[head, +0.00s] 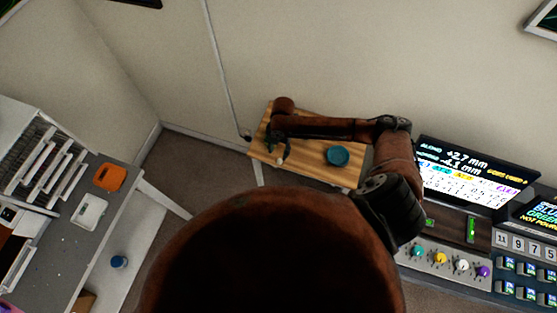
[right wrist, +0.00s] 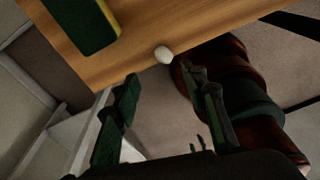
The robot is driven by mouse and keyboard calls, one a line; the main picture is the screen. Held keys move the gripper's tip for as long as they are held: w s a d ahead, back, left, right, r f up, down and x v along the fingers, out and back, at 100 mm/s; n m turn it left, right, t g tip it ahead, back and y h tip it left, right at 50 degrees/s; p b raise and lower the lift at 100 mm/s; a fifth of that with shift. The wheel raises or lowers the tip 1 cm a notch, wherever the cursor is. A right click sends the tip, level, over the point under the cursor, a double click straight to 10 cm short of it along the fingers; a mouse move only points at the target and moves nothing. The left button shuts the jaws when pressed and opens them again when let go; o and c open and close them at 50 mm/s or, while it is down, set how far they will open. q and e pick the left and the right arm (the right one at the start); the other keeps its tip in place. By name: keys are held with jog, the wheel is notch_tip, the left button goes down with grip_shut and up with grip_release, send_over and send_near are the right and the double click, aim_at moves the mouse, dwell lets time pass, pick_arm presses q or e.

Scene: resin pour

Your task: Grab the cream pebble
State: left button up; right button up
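The cream pebble (right wrist: 163,54) is a small, smooth, pale oval near the edge of the wooden tabletop (right wrist: 190,20) in the right wrist view. My right gripper (right wrist: 161,78) is open and empty, its two dark green fingers wide apart. The pebble shows beyond the fingertips, between them in the picture, and I see no contact. In the head view, my right gripper (head: 281,152) is over the left part of the wooden table (head: 312,168), with a small pale spot, likely the pebble (head: 279,161), by its fingertips. My left gripper is not in view.
A green and yellow sponge-like block (right wrist: 85,18) lies on the tabletop. Lit screens and a control panel (head: 455,262) stand at the right. A grey bench (head: 72,235) stands at the left.

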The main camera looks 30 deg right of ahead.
aim_at(280, 161)
jog(key=shift+s+f, duration=0.1)
jog(key=shift+f, duration=0.85)
jog(key=f, duration=0.3)
jog(key=f+p, duration=0.1)
jog(key=shift+s+d+f, duration=0.15)
jog(key=shift+s+d, duration=0.05)
jog(key=shift+s, duration=0.1)
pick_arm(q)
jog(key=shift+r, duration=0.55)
pick_arm(e)
jog(key=shift+f, duration=0.25)
jog(key=shift+c, duration=0.4)
jog(key=c, duration=0.9)
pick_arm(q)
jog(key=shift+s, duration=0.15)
pick_arm(e)
jog(key=shift+r, duration=0.1)
